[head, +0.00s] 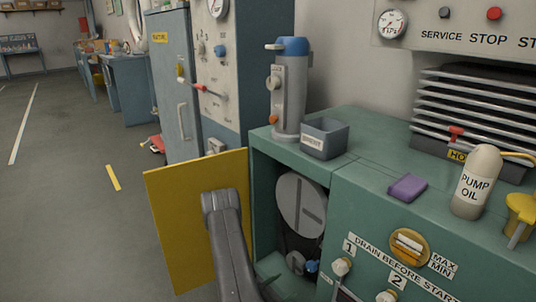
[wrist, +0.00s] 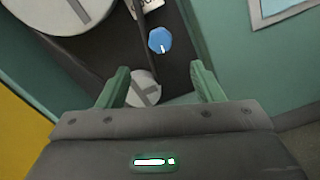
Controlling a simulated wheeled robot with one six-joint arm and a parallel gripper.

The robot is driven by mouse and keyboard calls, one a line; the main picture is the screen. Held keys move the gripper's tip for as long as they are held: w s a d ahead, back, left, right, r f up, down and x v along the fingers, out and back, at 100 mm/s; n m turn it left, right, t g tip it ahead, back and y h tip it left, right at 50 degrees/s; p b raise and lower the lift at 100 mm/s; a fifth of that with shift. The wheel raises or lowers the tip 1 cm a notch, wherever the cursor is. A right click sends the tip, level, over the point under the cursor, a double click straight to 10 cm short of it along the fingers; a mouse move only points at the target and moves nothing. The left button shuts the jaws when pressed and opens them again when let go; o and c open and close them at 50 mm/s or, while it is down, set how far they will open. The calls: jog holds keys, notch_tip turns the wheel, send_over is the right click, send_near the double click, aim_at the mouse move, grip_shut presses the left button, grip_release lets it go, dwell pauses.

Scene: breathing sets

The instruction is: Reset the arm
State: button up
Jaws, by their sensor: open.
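In the wrist view, my gripper (wrist: 160,72) is open, with its two green fingers apart and nothing held. It points into the open compartment of the green cabinet (head: 375,172). Between and beyond the fingers lie a blue knob (wrist: 161,40) and a small grey disc (wrist: 143,88); I cannot tell whether a finger touches the disc. A large grey disc (wrist: 70,12) is at the upper left.
The yellow door stands open left of the compartment. On the cabinet top are a grey cylinder with a blue cap (head: 290,95), a small grey bin (head: 325,139), a purple block (head: 407,187) and a pump oil bottle (head: 477,182). Open floor (head: 75,200) lies to the left.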

aim_at(310, 267)
jog(key=b+x, duration=0.3)
jog(key=x, duration=0.9)
jog(key=shift+w+d, duration=0.3)
